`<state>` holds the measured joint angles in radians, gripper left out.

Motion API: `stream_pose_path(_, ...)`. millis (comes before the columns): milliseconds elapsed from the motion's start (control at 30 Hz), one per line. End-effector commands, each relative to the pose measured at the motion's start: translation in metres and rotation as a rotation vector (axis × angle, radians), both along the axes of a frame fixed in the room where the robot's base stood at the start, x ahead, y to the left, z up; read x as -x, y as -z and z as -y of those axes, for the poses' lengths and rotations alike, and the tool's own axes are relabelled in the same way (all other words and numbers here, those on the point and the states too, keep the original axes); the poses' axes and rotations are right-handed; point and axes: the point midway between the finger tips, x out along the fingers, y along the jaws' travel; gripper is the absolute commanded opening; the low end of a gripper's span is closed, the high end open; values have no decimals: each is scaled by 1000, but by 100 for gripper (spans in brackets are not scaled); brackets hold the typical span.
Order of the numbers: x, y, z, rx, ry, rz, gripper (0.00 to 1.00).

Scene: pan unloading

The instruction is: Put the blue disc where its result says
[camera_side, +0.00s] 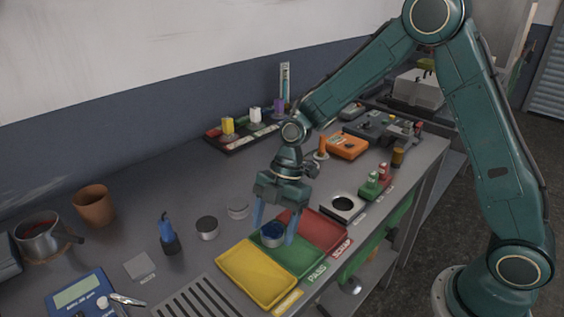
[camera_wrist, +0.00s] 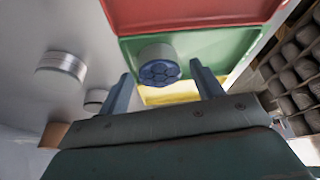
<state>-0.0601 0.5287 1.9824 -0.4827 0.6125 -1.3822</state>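The blue disc (camera_side: 272,239) is a short grey cylinder with a dark blue face. It appears to rest in the green PASS tray (camera_side: 306,262), towards its back end. The wrist view also shows the disc (camera_wrist: 159,70) against the green tray (camera_wrist: 215,45). My gripper (camera_side: 274,228) is over the tray with its blue fingers on either side of the disc. In the wrist view my gripper (camera_wrist: 163,78) is open, with a gap between the disc and each finger. The yellow tray (camera_side: 256,274) and the red SCRAP tray (camera_side: 322,231) lie on either side of the green one.
Two grey round pieces (camera_side: 207,228) (camera_side: 237,211) stand left of the trays. A blue-handled tool (camera_side: 168,235) and a blue meter (camera_side: 80,297) are farther left. A box with a dark round opening (camera_side: 343,205) stands right of the red tray. A rack (camera_side: 240,133) lies behind.

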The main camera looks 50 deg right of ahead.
Motion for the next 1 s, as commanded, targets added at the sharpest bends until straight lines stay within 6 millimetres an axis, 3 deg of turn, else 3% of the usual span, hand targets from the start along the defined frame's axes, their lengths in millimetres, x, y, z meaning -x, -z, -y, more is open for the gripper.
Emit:
stream_pose_path(467,-1,-15,4,-1,1,3,66)
stream_pose_path(1000,-6,-90,36,1,2,4,66)
